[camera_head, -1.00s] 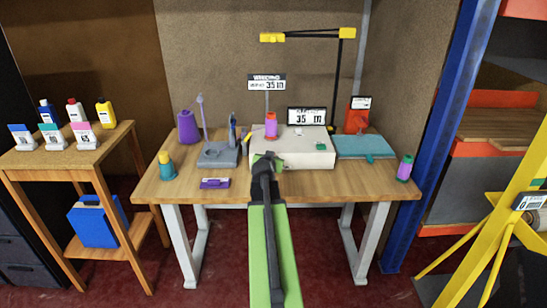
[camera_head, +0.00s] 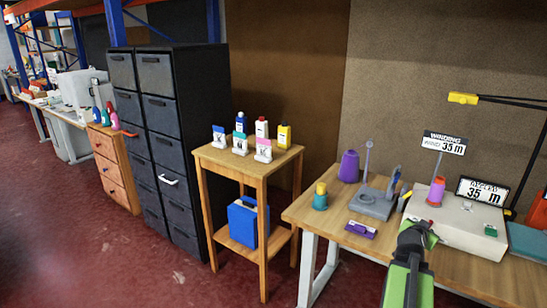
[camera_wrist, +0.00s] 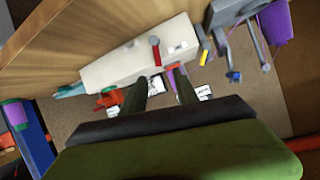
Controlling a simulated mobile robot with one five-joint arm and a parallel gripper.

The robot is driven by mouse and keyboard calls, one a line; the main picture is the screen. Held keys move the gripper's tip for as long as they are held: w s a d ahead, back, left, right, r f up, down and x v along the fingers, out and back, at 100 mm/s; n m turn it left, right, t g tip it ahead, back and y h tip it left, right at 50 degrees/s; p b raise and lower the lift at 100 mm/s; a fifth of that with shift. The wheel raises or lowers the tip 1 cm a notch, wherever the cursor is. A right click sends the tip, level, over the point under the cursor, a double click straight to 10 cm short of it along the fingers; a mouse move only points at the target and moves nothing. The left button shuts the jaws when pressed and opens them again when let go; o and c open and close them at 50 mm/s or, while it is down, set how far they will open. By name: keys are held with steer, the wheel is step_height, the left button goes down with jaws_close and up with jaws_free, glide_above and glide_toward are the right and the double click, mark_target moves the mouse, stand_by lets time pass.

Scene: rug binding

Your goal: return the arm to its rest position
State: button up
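My green arm with its dark gripper (camera_head: 418,232) shows at the lower right of the head view, in front of the wooden worktable (camera_head: 470,268) and overlapping the front of the white machine (camera_head: 460,225). In the wrist view, the two dark fingers of my gripper (camera_wrist: 162,80) stand apart with a gap between them, and nothing is held. The white machine (camera_wrist: 135,55) lies beyond the fingertips in that view. The fingertips are small and partly unclear in the head view.
A small wooden stand (camera_head: 215,158) with bottles and cards is left of the worktable. A dark drawer cabinet (camera_head: 190,140) stands behind it. Red floor (camera_head: 130,255) at left is clear.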

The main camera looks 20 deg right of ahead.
steer(key=w+a+r+n+t+y+p, duration=0.2)
steer(key=w+a+r+n+t+p, duration=0.15)
steer(key=w+a, duration=0.95)
steer(key=w+a+n+y+p, duration=0.15)
steer(key=w+a, duration=0.25)
steer(key=a, duration=0.6)
steer(key=w+a+n+y+p, duration=0.15)
steer(key=w+a, duration=0.25)
steer(key=a, duration=0.7)
steer(key=s+a+f+n+g+y+p, duration=0.2)
steer(key=a+f, duration=0.1)
steer(key=a, duration=0.7)
steer(key=s+a+f+n+g+y+p, duration=0.1)
steer(key=s+a+f+n+g+y, duration=0.15)
steer(key=a, duration=0.75)
steer(key=s+a+f+n+g+y, duration=0.2)
steer(key=s+a+n+g, duration=0.1)
steer(key=s, duration=0.8)
steer(key=shift+a+f+g, duration=0.25)
steer(key=shift+a+g, duration=0.35)
steer(key=shift+g, duration=0.6)
